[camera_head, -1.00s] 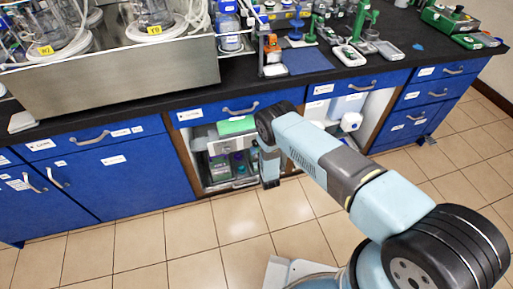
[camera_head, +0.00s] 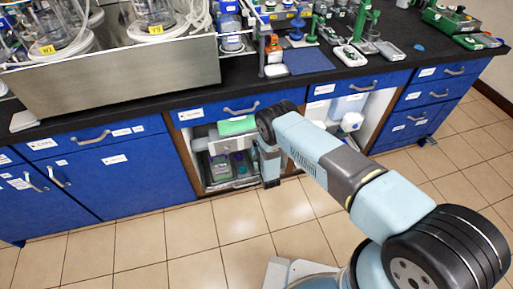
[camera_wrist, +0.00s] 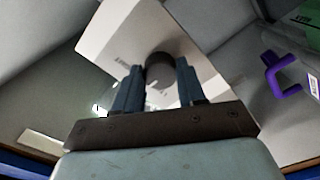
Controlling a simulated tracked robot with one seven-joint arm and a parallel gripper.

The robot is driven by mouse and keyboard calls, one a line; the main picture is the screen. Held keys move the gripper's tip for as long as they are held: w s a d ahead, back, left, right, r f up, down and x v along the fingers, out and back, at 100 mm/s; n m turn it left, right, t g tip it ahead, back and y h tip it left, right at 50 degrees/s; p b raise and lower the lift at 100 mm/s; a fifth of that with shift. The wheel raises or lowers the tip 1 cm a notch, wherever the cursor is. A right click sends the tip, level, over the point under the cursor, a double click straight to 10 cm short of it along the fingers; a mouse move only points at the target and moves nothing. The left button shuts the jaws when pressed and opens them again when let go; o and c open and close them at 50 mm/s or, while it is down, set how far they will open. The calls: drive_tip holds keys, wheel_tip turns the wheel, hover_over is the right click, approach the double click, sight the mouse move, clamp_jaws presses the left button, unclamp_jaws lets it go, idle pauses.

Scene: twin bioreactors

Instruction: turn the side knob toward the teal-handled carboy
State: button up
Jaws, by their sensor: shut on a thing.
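My gripper (camera_wrist: 160,82) is shut on the side knob (camera_wrist: 160,66), a dark round knob on a pale white box (camera_wrist: 120,35). One finger is on each side of the knob in the wrist view. In the head view the end of my arm reaches down at the open cabinet under the bench, and the fingers and knob are hidden there. A purple handle (camera_wrist: 285,75) shows right of the white box in the wrist view. I cannot make out a teal handle in either view.
The open cabinet holds several bottles (camera_head: 222,165) low down and a green item (camera_head: 236,125) on top. A green thing (camera_wrist: 306,32) is close on the right in the wrist view. The tiled floor (camera_head: 140,240) in front is clear.

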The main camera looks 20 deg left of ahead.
drive_tip(key=shift+s+d+f+m, duration=0.1)
drive_tip(key=shift+s+f+m, duration=0.3)
drive_tip(key=shift+m, duration=3.9)
drive_tip(key=shift+a, duration=0.2)
drive_tip(key=o, duration=1.1)
drive_tip(key=shift+w+r, duration=0.2)
drive_tip(key=shift+c, duration=0.2)
drive_tip(key=shift+d, duration=0.1)
drive_tip(key=v, duration=1.3)
drive_tip(key=shift+s+d, duration=0.2)
drive_tip(key=shift+s, duration=0.1)
